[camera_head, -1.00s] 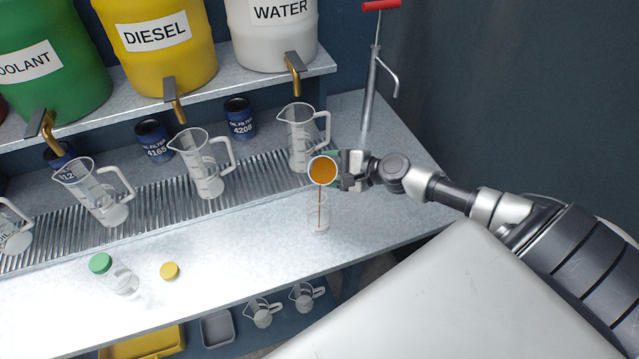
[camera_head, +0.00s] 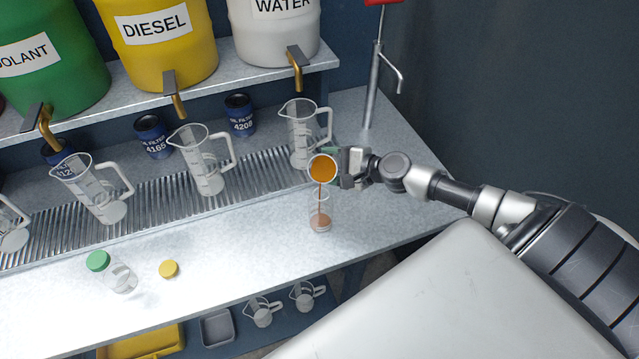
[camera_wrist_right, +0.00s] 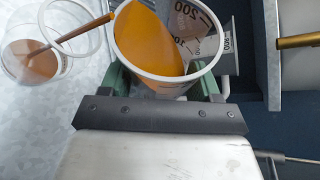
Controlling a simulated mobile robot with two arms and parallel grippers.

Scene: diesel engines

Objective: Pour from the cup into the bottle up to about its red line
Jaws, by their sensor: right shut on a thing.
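My right gripper (camera_head: 349,168) is shut on a cup (camera_head: 322,169) of orange-brown liquid. The cup is tilted, and a thin brown stream runs from its rim into the clear bottle (camera_head: 320,216) below. The bottle stands upright and open on the bench, with reddish-brown liquid in its lower part. The right wrist view also shows the tilted cup (camera_wrist_right: 165,40), with markings on its inner wall, and the open bottle (camera_wrist_right: 35,58) at the left. I cannot make out the bottle's red line. My left gripper is not in view.
Several clear measuring jugs (camera_head: 203,160) stand along the ribbed drain strip (camera_head: 248,165). A green-capped bottle (camera_head: 112,272) and a yellow cap (camera_head: 169,269) are at the front left. A hand pump (camera_head: 373,95) stands behind my right gripper.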

